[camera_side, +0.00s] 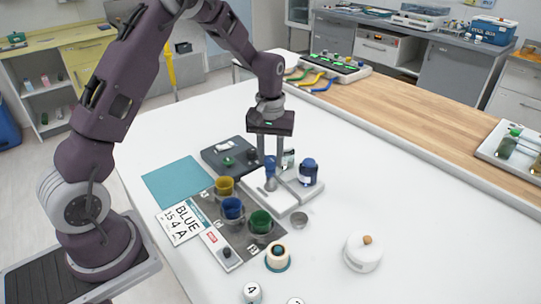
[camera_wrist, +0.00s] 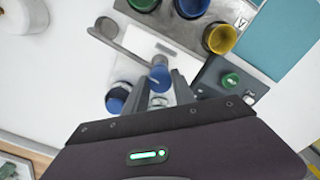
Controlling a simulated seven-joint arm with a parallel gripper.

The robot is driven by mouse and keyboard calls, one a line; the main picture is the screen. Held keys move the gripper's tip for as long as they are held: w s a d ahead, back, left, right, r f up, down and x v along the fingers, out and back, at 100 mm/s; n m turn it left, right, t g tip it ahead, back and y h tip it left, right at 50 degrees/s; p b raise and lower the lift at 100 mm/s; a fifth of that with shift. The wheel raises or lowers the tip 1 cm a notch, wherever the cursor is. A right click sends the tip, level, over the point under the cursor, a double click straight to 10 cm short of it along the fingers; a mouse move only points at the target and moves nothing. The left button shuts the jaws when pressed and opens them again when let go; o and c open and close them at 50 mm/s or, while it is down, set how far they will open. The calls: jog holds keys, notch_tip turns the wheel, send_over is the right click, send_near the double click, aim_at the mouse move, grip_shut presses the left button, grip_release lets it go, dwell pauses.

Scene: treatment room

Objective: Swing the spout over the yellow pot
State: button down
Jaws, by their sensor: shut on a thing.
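The yellow pot (camera_side: 224,184) stands at the far end of a row with a blue pot (camera_side: 232,208) and a green pot (camera_side: 260,221); the yellow pot also shows in the wrist view (camera_wrist: 220,38). The spout (camera_wrist: 122,48) is a grey bar running from a blue knob (camera_wrist: 160,76) toward the upper left of the wrist view, away from the yellow pot. My gripper (camera_side: 270,168) points down over the pale base and is shut on the blue knob, which sits between its fingers. The spout's exact tip height is hard to tell.
A blue-capped jar (camera_side: 308,172) stands close beside my gripper. A dark device with a green knob (camera_side: 228,161) lies on the other side.

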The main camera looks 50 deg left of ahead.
jog(key=shift+m, duration=0.3)
jog(key=m, duration=0.5)
jog(key=shift+m, duration=0.3)
jog(key=m, duration=1.2)
jog(key=shift+m, duration=0.4)
jog(key=m, duration=0.5)
jog(key=shift+m, duration=0.3)
jog(key=c, duration=1)
grip_release()
jog(key=shift+c, duration=0.2)
